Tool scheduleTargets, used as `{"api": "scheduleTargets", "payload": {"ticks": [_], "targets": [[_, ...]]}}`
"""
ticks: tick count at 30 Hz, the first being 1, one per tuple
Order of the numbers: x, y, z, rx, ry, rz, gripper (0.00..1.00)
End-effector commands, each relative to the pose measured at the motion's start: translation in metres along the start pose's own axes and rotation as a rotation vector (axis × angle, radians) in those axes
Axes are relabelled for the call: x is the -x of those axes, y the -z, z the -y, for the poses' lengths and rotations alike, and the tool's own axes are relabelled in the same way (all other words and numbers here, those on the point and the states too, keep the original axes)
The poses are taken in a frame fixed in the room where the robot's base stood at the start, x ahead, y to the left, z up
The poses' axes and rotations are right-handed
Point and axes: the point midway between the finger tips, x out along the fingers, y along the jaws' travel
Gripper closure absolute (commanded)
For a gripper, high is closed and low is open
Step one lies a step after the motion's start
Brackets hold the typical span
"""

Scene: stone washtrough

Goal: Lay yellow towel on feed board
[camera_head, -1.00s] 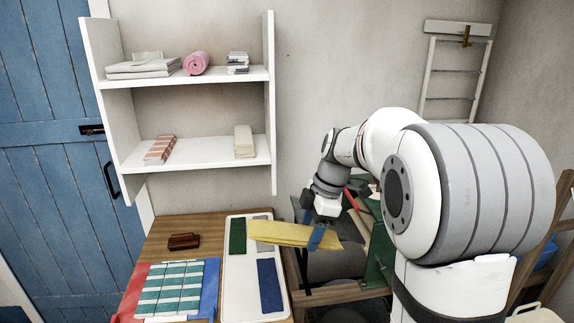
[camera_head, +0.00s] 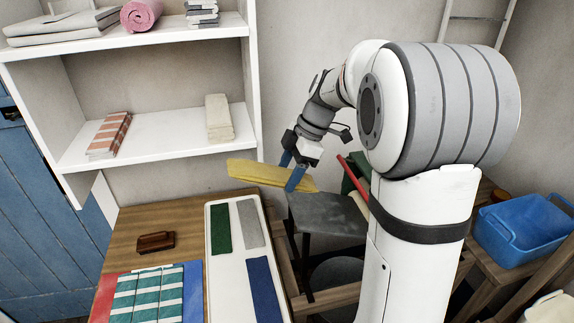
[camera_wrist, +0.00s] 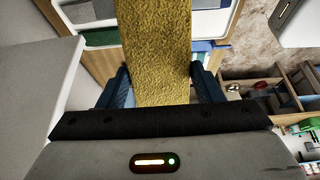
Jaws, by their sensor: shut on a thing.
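The yellow towel (camera_head: 252,174) is a long flat folded strip, held in the air behind the white tray's far end in the head view. My gripper (camera_head: 291,171) is shut on its right end, with one blue finger on each side. In the wrist view the towel (camera_wrist: 153,45) runs away from between the fingers of my gripper (camera_wrist: 158,75). A grey flat board (camera_head: 328,217), apparently the feed board, lies lower and to the right, beside a green frame with a red bar. Its top looks bare; my arm hides part of that frame.
A white tray (camera_head: 226,290) with green, grey and blue towels lies on the wooden table (camera_head: 185,215). Striped towels and a brown brush (camera_head: 154,242) are to its left. White shelves (camera_head: 165,140) stand behind. A blue tub (camera_head: 525,232) is at the right.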

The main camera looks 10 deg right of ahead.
Motion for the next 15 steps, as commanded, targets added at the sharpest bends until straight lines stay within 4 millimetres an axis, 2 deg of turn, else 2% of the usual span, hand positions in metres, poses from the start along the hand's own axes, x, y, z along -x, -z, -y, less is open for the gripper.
{"api": "scheduleTargets", "payload": {"ticks": [15], "targets": [[-0.034,-0.042,0.0,-0.004,-0.001,0.0,0.75]]}}
